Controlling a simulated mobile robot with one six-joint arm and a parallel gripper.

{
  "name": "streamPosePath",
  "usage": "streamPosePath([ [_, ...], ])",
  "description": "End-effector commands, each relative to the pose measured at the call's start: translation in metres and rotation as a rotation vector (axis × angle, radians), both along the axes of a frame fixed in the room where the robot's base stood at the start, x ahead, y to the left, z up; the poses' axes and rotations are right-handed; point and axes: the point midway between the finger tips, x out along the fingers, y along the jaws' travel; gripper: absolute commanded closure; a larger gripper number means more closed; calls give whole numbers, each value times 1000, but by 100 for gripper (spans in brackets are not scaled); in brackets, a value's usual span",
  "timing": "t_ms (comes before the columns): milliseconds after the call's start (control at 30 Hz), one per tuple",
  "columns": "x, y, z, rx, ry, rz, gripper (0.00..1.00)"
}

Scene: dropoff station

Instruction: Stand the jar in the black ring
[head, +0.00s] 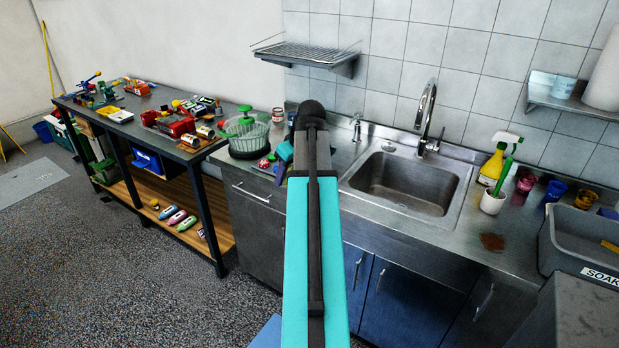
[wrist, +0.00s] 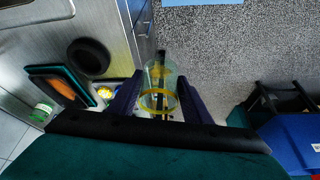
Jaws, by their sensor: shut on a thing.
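The jar (wrist: 160,76) is clear glass with a yellow band. In the wrist view it sits between the two purple fingers of my gripper (wrist: 160,84), which is shut on it. Behind it in that view are the counter's front edge and the speckled floor. The black ring (wrist: 88,57) lies on the metal counter to the left of the jar, apart from it. In the head view my arm covers the middle, and I cannot make out the jar, the ring or the fingertips there.
A teal-edged item with an orange face (wrist: 52,84) lies beside the ring. On the counter stand a green-topped salad spinner (head: 246,133), a sink (head: 408,180), a yellow spray bottle (head: 494,166) and a grey tub (head: 560,240). A workbench (head: 95,125) with toys is at left.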

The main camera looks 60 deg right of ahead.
Motion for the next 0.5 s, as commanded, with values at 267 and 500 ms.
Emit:
streamPosePath([
  [267,-61,-47,-4,-5,-13,-34,75],
  [500,-89,-64,-5,-9,-20,-44,75],
])
